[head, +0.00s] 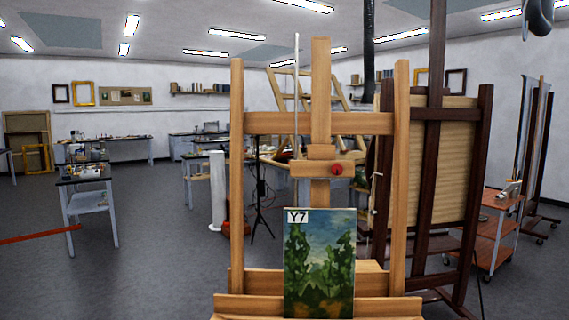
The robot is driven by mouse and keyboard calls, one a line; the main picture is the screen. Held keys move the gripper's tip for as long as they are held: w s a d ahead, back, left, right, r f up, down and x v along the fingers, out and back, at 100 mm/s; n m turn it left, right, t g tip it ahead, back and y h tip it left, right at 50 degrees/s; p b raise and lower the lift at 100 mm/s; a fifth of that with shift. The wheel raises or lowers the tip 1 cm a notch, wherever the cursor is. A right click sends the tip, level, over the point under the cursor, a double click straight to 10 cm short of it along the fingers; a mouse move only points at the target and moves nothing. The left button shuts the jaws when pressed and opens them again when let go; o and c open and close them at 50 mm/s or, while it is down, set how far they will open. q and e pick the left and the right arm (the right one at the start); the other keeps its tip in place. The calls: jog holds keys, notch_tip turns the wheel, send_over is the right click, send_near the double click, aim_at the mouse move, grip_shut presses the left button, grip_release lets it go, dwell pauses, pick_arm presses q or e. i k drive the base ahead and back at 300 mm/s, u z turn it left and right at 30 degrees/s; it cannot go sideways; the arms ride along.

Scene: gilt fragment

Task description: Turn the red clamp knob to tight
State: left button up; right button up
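The red clamp knob (337,170) is a small round knob at the right part of a wooden clamp block on the light wooden easel (237,190). The block crosses the easel's central post, above the painting. A small green and blue landscape painting (320,262) with a "Y7" label stands upright on the easel's lower ledge, in front of the post. The knob's turn position cannot be read at this size. Neither of my grippers shows in the head view.
A dark wooden easel (484,190) with a ribbed panel stands close behind on the right. An orange-red cart (492,236) is beyond it. A work table (86,180) and a red bar (40,236) are at left. The grey floor at left front is mostly clear.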

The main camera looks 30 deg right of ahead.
aim_at(337, 169)
jog(key=z, duration=0.05)
jog(key=i, duration=1.1)
jog(key=z, duration=0.55)
